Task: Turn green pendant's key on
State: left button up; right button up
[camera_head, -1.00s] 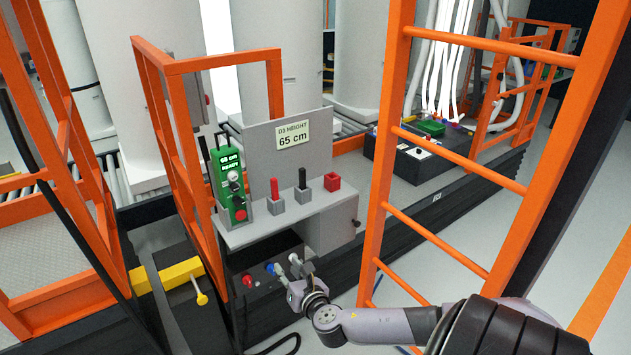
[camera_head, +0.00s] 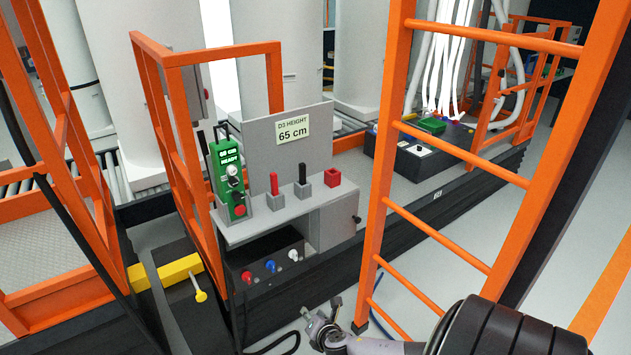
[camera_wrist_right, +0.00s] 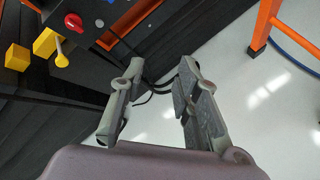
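The green pendant (camera_head: 228,184) stands upright at the left end of the grey console shelf (camera_head: 290,210). It has a small lit text display at the top, pale round controls (camera_head: 233,171) below it and a red button (camera_head: 239,210) near the bottom. Which control is the key, and how it is turned, is too small to tell. My right gripper (camera_head: 322,318) is low, in front of and below the console, well apart from the pendant. In the right wrist view the gripper (camera_wrist_right: 152,88) is open, with only floor and cables between its fingers. My left gripper is not in view.
Red (camera_head: 247,277), blue (camera_head: 270,266) and white (camera_head: 293,255) knobs sit under the shelf. A red lever (camera_head: 274,184) and a black lever (camera_head: 302,175) stand on it. An orange ladder frame (camera_head: 425,229) rises at right; an orange railing (camera_head: 190,160) stands left of the pendant.

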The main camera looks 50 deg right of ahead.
jog(key=shift+s+a+f+m+g, duration=0.1)
jog(key=shift+s+f+m+g, duration=0.15)
jog(key=shift+f, duration=0.35)
jog(key=shift+s+f+m+g, duration=0.15)
jog(key=shift+s+f, duration=0.2)
jog(key=shift+f, duration=0.2)
jog(key=s+a+f+m+g+y, duration=0.1)
jog(key=s+a+f+m+g, duration=0.2)
jog(key=s+f, duration=0.5)
jog(key=s+a+f+m+g+y, duration=0.1)
jog(key=s+a+f+m, duration=0.2)
jog(key=s+f+m, duration=0.5)
jog(key=s+a+f+m+g+y, duration=0.1)
jog(key=s+a+f+m+g, duration=0.1)
jog(key=s+a+f, duration=0.3)
jog(key=s+a+f+m+g+y, duration=0.2)
jog(key=s+a+f+m, duration=0.3)
jog(key=s+a, duration=0.4)
jog(key=s, duration=0.5)
jog(key=shift+s+a+m, duration=0.3)
